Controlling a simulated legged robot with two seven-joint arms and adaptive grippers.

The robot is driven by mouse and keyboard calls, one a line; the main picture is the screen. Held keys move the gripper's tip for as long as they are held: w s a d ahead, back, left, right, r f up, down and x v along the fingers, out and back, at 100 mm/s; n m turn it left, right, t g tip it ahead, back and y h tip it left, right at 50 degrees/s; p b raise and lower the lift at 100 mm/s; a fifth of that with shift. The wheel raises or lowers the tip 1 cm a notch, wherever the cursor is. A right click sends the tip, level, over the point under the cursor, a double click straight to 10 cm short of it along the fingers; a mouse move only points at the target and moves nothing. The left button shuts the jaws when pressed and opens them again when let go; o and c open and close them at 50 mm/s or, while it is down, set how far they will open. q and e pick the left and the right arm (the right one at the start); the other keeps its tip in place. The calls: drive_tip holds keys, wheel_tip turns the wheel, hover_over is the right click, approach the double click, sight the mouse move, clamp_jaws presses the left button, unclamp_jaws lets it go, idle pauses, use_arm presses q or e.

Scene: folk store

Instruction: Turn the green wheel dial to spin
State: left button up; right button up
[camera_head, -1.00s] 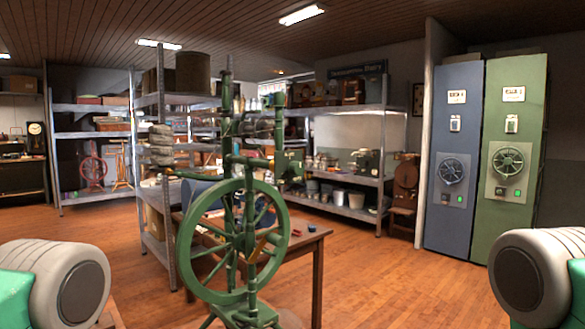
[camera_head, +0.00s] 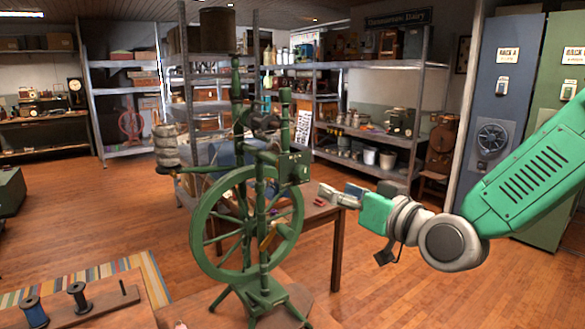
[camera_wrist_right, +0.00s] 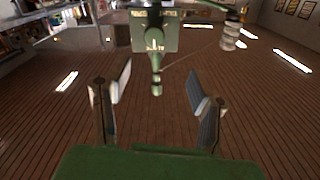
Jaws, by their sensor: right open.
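A green spinning wheel (camera_head: 203,232) stands upright on its legs in the middle of the head view. On its upright frame sits a green box (camera_head: 292,167), to the left of my right gripper (camera_head: 338,194). My right gripper is open and empty, with a gap to the box. In the right wrist view, a green box (camera_wrist_right: 154,36) with a small knob (camera_wrist_right: 156,86) shows beyond the two spread fingers of my right gripper (camera_wrist_right: 157,98). The green cabinet (camera_head: 571,52) is at the right edge; its dial is not visible, with my right arm across it. My left gripper is out of view.
A wooden table (camera_head: 338,240) stands behind the wheel. A board with dark spools (camera_head: 78,297) is at the lower left, near a striped rug (camera_head: 150,275). Shelves (camera_head: 415,64) line the back, and a blue cabinet (camera_head: 500,85) stands right. Floor at the right is clear.

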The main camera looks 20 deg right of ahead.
sight(306, 175)
drive_tip(key=x, duration=0.4)
drive_tip(key=d+p+x, duration=0.1)
drive_tip(key=x, duration=0.3)
drive_tip(key=p+x, duration=0.1)
drive_tip(key=x, duration=0.3)
drive_tip(key=shift+w+d+f, duration=0.15)
drive_tip(key=shift+w+f, duration=0.05)
drive_tip(key=shift+w, duration=0.05)
drive_tip(key=shift+w+a, duration=0.1)
drive_tip(key=shift+a, duration=0.5)
drive_tip(key=shift+d, duration=0.1)
drive_tip(key=c, duration=0.7)
drive_tip(key=shift+w+d, duration=0.1)
drive_tip(key=shift+d, duration=0.15)
clamp_jaws()
drive_tip(key=shift+d+f, duration=0.1)
